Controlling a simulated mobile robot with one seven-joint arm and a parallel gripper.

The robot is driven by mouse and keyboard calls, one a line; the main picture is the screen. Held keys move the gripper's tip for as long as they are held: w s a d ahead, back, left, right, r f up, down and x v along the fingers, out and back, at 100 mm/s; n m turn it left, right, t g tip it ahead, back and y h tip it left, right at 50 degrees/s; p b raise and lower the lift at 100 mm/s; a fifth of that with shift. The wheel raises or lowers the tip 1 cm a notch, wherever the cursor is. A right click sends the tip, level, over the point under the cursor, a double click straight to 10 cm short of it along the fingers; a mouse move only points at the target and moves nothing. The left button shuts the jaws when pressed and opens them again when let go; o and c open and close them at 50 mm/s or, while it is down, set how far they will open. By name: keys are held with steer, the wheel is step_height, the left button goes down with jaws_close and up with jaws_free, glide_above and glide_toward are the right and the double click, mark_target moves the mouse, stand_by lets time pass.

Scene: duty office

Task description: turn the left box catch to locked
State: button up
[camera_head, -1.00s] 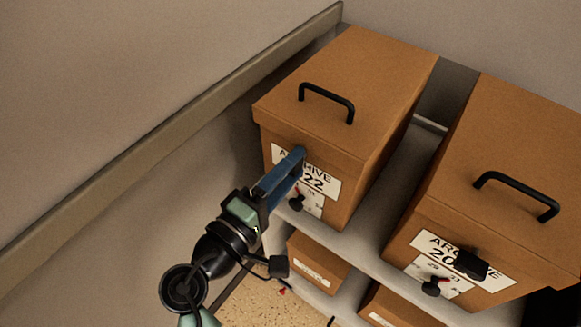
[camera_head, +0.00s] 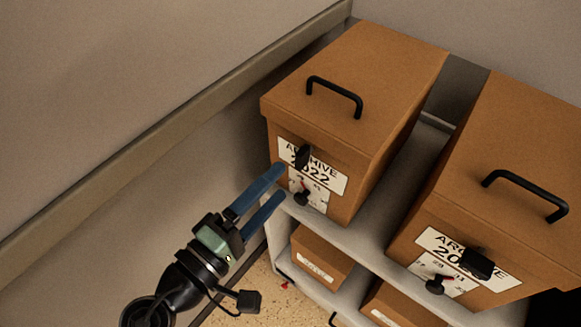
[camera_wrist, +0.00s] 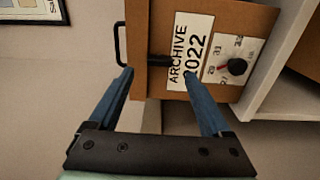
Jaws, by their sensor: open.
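The left box (camera_head: 350,95) is a brown archive box labelled "ARCHIVE 2022". Its black catch (camera_head: 303,157) sits on the front at the label and stands upright along the box's height. In the wrist view, which is turned on its side, the catch (camera_wrist: 160,60) shows as a short dark bar. My gripper (camera_head: 280,182) is open and empty in front of the box, its blue fingers pointing at the label. In the wrist view the catch lies between and beyond the fingertips (camera_wrist: 159,74), apart from them. The locked mark cannot be made out.
A black knob (camera_head: 302,197) on a numbered dial sits below the catch. A second archive box (camera_head: 500,140) stands right on the same shelf (camera_head: 375,225); its catch (camera_head: 477,263) lies sideways. Smaller boxes (camera_head: 320,257) stand below. A wall with a rail (camera_head: 160,135) bounds the left.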

steer(key=v, duration=0.6)
steer(key=shift+s, duration=0.2)
steer(key=shift+a, duration=0.15)
steer(key=w+d+r+m+t+y, duration=0.2)
steer(key=w+r+m+y, duration=0.15)
steer(key=w+r, duration=0.5)
steer(key=w+d+r+m+t+y, duration=0.1)
steer(key=w+r+m+t+y, duration=0.25)
steer(key=r, duration=0.85)
steer(key=s+d+r+m+t+y+p, duration=0.1)
steer(key=r+p, duration=0.4)
steer(key=r, duration=0.8)
steer(key=s+d+r+m+t+y+p, duration=0.1)
steer(key=s+r+t+p, duration=0.3)
steer(key=r, duration=0.9)
steer(key=s+d+r+m+t+y+p, duration=0.1)
steer(key=r+p, duration=0.5)
steer(key=r, duration=0.7)
steer(key=s+d+t, duration=0.1)
steer(key=s, duration=0.1)
steer(key=shift+s+d+r+m+y, duration=0.2)
steer(key=shift+s+d+m+y, duration=0.05)
steer(key=shift+d+m+y, duration=0.05)
